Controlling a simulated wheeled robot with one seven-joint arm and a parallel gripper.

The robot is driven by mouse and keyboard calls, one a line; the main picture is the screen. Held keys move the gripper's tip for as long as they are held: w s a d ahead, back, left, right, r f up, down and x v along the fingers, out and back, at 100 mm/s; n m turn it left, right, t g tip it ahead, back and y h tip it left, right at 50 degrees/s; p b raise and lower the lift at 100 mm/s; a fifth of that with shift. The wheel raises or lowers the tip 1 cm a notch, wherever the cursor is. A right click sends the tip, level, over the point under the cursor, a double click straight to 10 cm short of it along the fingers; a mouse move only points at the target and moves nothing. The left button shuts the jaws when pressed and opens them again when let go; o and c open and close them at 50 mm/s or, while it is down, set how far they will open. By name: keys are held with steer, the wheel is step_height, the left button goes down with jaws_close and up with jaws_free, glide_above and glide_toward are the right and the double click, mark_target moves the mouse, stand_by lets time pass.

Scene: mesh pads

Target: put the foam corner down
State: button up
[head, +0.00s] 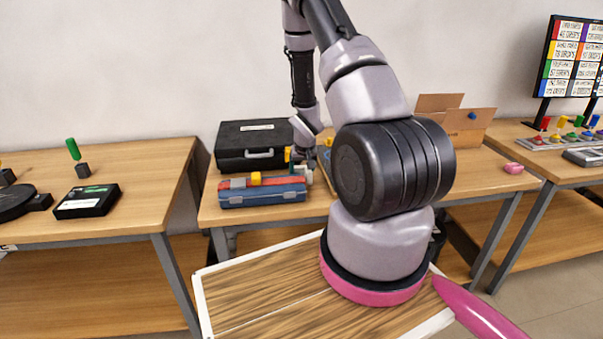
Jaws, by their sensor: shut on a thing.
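My gripper (301,165) is small in the head view, low over the middle table, just behind the blue toolbox. It is shut on the foam corner, which is too small and too covered here to make out its shape. A small yellow piece (288,154) shows at the gripper's left side; I cannot tell whether it is part of the held thing. My own arm hides the area right of the gripper.
The middle table holds a black case (262,143), a blue toolbox (262,195) with coloured blocks on top, an open cardboard box (468,126) and a pink item (513,168). The right front of the middle table (485,180) is bare. The left table (140,190) has free room.

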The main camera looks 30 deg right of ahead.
steer(key=shift+f, duration=0.25)
steer(key=shift+f, duration=0.5)
steer(key=o, duration=1.2)
steer(key=shift+s+f, duration=0.1)
steer(key=shift+o, duration=0.2)
